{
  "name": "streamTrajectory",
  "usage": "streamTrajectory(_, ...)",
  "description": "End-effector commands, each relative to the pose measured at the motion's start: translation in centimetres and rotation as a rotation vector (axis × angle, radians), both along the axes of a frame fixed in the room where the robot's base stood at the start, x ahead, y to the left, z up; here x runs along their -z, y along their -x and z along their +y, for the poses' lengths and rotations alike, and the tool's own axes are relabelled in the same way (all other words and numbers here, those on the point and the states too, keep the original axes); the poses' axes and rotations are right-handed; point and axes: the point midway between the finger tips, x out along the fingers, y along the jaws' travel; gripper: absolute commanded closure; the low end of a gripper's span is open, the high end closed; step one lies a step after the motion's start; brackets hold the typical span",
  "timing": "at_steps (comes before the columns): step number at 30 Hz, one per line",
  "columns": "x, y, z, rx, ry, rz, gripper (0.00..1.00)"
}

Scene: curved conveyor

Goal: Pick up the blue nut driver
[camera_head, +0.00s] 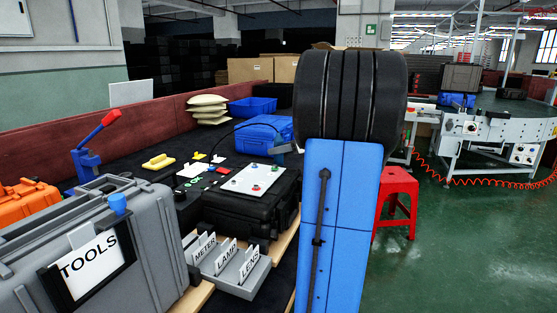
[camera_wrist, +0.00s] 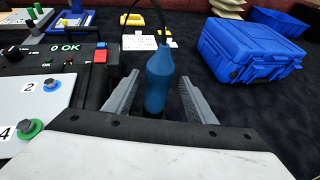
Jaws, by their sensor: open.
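The blue nut driver (camera_wrist: 159,82) stands out in the wrist view with its narrower end up. A black cord runs near its top. My gripper (camera_wrist: 160,92) is open, with one grey finger on each side of the driver. There is a visible gap between each finger and the driver, and its lower end is hidden behind my gripper's body. In the head view my own arm covers most of the gripper area, and I cannot clearly make out the driver there.
A black tester case (camera_head: 245,212) with a white panel (camera_head: 254,179) lies on the dark table, left of my gripper. A blue case (camera_wrist: 248,50) is to the right in the wrist view. The grey TOOLS case (camera_head: 150,240) and labelled card tray (camera_head: 240,270) stand nearer.

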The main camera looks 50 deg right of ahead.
Motion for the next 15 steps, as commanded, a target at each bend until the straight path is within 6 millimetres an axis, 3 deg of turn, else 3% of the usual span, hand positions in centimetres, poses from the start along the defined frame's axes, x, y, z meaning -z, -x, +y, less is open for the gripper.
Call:
streamTrajectory(7, 0.6, -1.1, 0.3, -0.001, -0.002, 0.0, 0.49)
streamTrajectory(15, 2.1, -4.3, 0.9, -0.002, -0.001, 0.0, 0.49)
